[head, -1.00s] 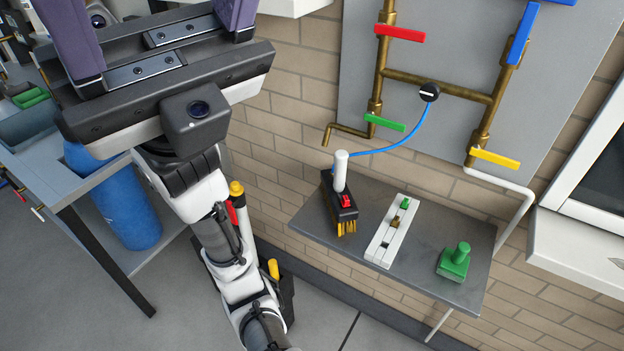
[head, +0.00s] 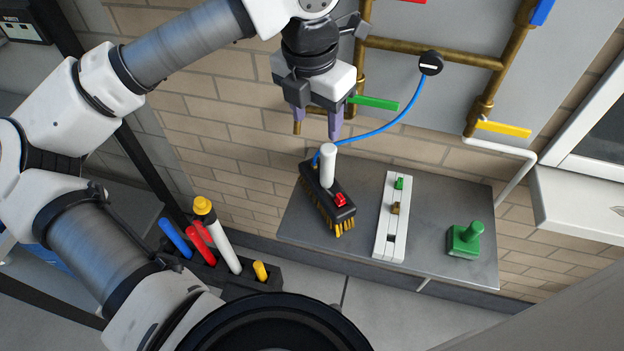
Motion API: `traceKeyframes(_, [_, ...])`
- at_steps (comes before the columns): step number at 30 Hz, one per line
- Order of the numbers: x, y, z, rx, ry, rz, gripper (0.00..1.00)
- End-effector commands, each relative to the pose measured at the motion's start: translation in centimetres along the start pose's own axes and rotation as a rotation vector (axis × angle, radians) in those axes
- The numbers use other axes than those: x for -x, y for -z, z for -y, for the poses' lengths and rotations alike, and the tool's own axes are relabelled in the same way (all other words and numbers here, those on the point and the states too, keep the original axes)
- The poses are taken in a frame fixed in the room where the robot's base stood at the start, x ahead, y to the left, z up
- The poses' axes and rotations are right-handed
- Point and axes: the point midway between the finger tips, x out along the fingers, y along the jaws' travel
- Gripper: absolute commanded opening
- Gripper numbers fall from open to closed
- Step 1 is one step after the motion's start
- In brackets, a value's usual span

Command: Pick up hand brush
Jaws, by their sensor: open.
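The hand brush (head: 318,197) lies on the grey wall shelf, near its left end. It has a black body, yellow-brown bristles, an upright white handle (head: 328,166) and a red part on top. My gripper (head: 317,124) hangs above it with its purple fingers pointing down. The fingers are apart with nothing between them. The right fingertip appears just above the handle's top in the picture; the exact gap cannot be told.
On the shelf (head: 446,197) are a white rail (head: 384,235) with small green and brown blocks and a green knobbed block (head: 464,240). Brass pipes, a green lever (head: 375,103) and a blue hose (head: 397,118) are near my gripper. A black holder (head: 240,283) with tools stands below left.

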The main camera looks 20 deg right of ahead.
Motion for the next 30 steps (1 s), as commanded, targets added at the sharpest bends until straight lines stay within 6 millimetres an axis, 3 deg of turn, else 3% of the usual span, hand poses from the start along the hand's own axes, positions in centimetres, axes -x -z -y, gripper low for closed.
traceKeyframes(9, [-5.8,-0.1,0.3,-0.005,0.009,0.001,0.54])
traceKeyframes(18, [-8.2,-0.5,0.6,-0.007,0.010,0.004,0.54])
traceKeyframes(25, [-11.5,-1.1,1.1,-0.004,0.011,0.003,0.54])
traceKeyframes(30, [-12.8,-1.1,1.1,-0.006,0.007,0.005,0.54])
